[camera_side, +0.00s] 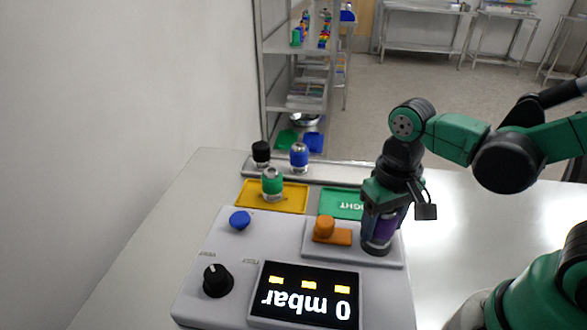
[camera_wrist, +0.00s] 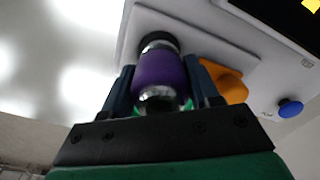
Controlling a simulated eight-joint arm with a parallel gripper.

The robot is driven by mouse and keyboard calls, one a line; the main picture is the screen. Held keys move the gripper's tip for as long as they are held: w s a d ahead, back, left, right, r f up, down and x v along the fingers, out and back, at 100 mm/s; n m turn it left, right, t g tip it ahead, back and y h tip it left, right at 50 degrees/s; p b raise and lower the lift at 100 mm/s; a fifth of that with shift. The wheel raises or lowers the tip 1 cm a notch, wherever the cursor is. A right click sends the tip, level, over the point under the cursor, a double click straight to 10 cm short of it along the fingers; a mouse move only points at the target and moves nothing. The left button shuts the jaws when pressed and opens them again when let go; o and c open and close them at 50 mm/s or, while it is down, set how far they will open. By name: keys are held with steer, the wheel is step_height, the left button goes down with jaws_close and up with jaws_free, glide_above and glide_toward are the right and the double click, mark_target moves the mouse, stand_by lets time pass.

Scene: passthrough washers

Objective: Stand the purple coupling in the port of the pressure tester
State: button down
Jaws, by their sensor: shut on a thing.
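The purple coupling (camera_side: 379,233) is between the fingers of my gripper (camera_side: 384,218), which is shut on it. In the wrist view the coupling (camera_wrist: 160,70) has a purple band and shiny metal ends, with my gripper's fingers (camera_wrist: 160,88) on both sides of it. It looks about upright. Its lower end is at the dark round port (camera_wrist: 156,38) on the raised plate of the pressure tester (camera_side: 225,265). I cannot tell how deep it sits in the port, since the coupling hides the opening. The tester's display reads 0 mbar.
An orange lever (camera_side: 330,232) is close beside the coupling on the tester. A yellow tray (camera_side: 292,199) holds a green coupling (camera_side: 272,182). A green tray (camera_side: 338,204) lies behind the tester. Black (camera_side: 261,152) and blue (camera_side: 299,155) couplings stand on a rack behind. The table at right is clear.

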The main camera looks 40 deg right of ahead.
steer(key=shift+f, duration=0.15)
steer(key=shift+f, duration=0.55)
stand_by(0.4)
jaws_free()
steer(key=shift+r, duration=4)
